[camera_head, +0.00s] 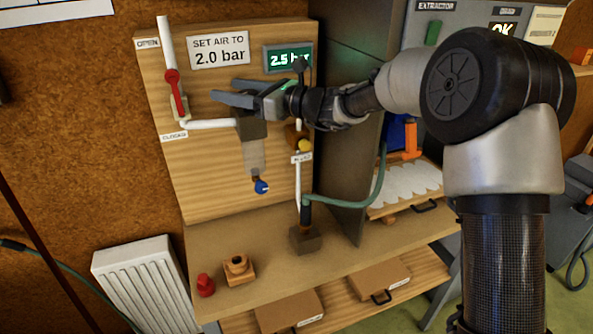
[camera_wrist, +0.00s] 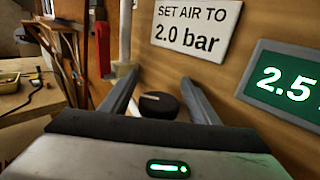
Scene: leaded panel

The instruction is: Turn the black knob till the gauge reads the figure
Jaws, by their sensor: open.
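The black knob (camera_wrist: 158,104) shows in the wrist view between the two fingers of my gripper (camera_wrist: 161,76), with a gap visible on each side. My gripper is open and also shows in the head view (camera_head: 224,89), above the grey regulator body (camera_head: 250,128), where it hides the knob. The green gauge display (camera_head: 284,59) reads 2.5 bar, partly covered by my arm in the head view. In the wrist view the gauge (camera_wrist: 288,84) is cut off at the right. The white sign (camera_head: 219,50) says to set air to 2.0 bar.
A red lever (camera_head: 175,92) is on the white pipe at the left, between OPEN and CLOSED labels. A clear bowl with a blue knob (camera_head: 262,187) hangs below the regulator. A red piece (camera_head: 205,285) and a wooden block (camera_head: 238,269) stand on the bench.

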